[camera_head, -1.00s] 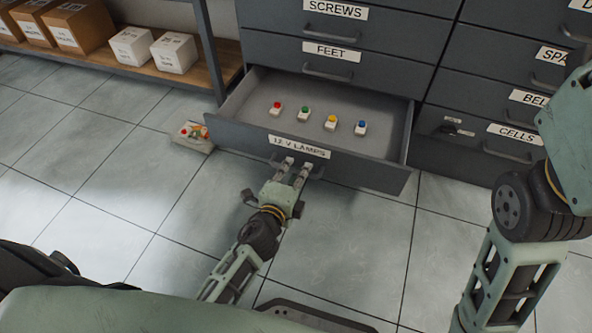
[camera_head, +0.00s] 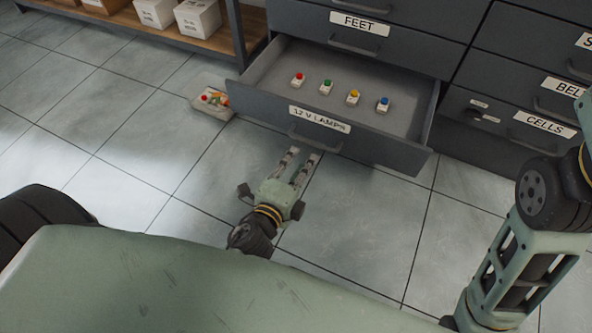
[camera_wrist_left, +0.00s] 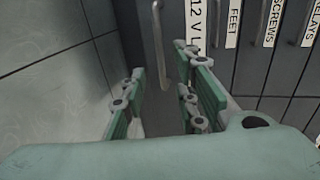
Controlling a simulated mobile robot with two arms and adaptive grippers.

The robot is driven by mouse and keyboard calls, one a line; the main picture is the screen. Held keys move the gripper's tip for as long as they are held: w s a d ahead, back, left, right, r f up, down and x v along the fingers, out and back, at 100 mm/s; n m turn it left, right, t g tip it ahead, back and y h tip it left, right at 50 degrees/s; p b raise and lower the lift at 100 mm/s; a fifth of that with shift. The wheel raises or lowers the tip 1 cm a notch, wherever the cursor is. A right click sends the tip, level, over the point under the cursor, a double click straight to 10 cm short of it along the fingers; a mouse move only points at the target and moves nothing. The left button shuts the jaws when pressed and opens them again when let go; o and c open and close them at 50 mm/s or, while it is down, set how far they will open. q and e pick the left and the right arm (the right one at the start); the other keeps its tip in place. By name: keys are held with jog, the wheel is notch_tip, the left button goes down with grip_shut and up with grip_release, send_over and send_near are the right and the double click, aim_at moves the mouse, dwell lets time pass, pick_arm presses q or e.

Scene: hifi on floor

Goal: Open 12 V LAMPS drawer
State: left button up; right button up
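The 12 V LAMPS drawer (camera_head: 385,152) is pulled out from the grey cabinet in the head view. Its label is on the front, with a bar handle (camera_head: 315,144) below it. Several small lamps with red, green, yellow and blue tops stand inside. My left gripper (camera_head: 303,152) is open and empty, just in front of the drawer front, fingers pointing at the handle. In the left wrist view, the handle (camera_wrist_left: 160,50) shows beyond and between the parted fingers (camera_wrist_left: 158,62). My right arm shows at the right, but its gripper is out of frame.
A small tray (camera_head: 212,101) with coloured items lies on the floor left of the drawer. A wooden shelf (camera_head: 190,42) with boxes stands at the back left. The CELLS drawer (camera_head: 510,122) is closed at the right. The tiled floor before the drawer is free.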

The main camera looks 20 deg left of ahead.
pick_arm(q)
jog(key=shift+v, duration=1.4)
